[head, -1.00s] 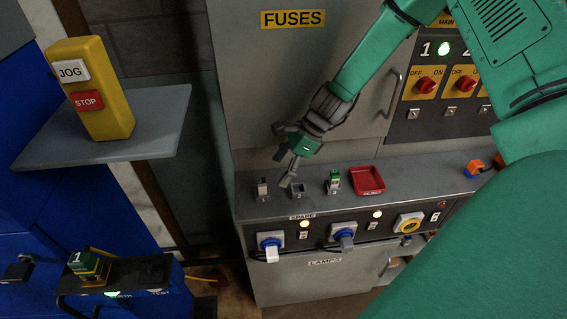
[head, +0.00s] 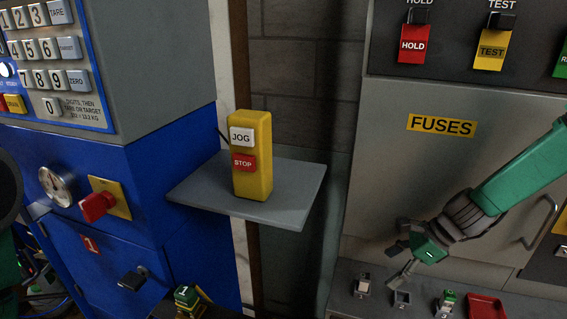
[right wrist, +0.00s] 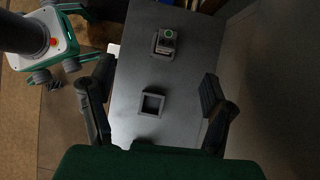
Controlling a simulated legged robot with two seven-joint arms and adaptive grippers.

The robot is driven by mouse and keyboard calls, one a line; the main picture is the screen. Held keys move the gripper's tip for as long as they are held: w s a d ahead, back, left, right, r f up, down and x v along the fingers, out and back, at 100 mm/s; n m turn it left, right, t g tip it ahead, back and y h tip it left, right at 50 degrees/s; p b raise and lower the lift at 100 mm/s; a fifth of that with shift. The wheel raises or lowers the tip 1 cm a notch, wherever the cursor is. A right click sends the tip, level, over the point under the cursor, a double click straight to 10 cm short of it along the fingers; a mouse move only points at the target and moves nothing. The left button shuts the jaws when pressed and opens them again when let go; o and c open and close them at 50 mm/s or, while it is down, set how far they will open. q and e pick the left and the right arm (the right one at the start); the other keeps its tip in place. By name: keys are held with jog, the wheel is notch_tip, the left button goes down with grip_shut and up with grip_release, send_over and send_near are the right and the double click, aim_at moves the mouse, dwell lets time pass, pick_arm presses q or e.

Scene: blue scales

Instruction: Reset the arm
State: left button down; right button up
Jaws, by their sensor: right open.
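My right gripper (head: 402,264) is open and empty above the grey ledge, in front of the FUSES cabinet. In the right wrist view its two fingers (right wrist: 155,105) are spread wide, with an empty square socket (right wrist: 151,104) below and between them. That socket (head: 402,298) also shows under the gripper in the head view. A socket holding a small green-topped block (right wrist: 165,40) is beyond it in the right wrist view. My left gripper is not in view.
The ledge also bears a grey fixture (head: 362,286), a green-topped piece (head: 446,301) and a red tray (head: 487,306). At left, a yellow JOG/STOP box (head: 252,155) stands on a grey shelf (head: 290,190) beside a blue cabinet (head: 185,150). HOLD and TEST switches are above.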

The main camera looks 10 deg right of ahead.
jog(key=s+a+f+n+g+h, duration=0.1)
jog(key=s+a+f+n+h, duration=0.1)
jog(key=s+f+n, duration=0.5)
jog(key=s+a+f+n+g+h, duration=0.1)
jog(key=s+a+f+n+h, duration=0.1)
jog(key=s+n, duration=0.8)
jog(key=s+a+f+n+g+h, duration=0.15)
jog(key=s+f+n, duration=0.4)
jog(key=s, duration=0.65)
notch_tip(320, 180, down, 6)
jog(key=w+a+n+t+b, duration=0.1)
jog(key=a+n+b, duration=0.1)
jog(key=b, duration=0.5)
jog(key=shift+w+a+f+b, duration=0.2)
jog(key=shift+w+b, duration=0.15)
jog(key=shift+w, duration=0.05)
jog(key=shift+w+f+h+b, duration=0.1)
jog(key=shift+f+h+b, duration=0.15)
jog(key=shift+b, duration=0.05)
jog(key=shift+c, duration=1.2)
jog(key=c, duration=0.4)
jog(key=shift+w, duration=0.1)
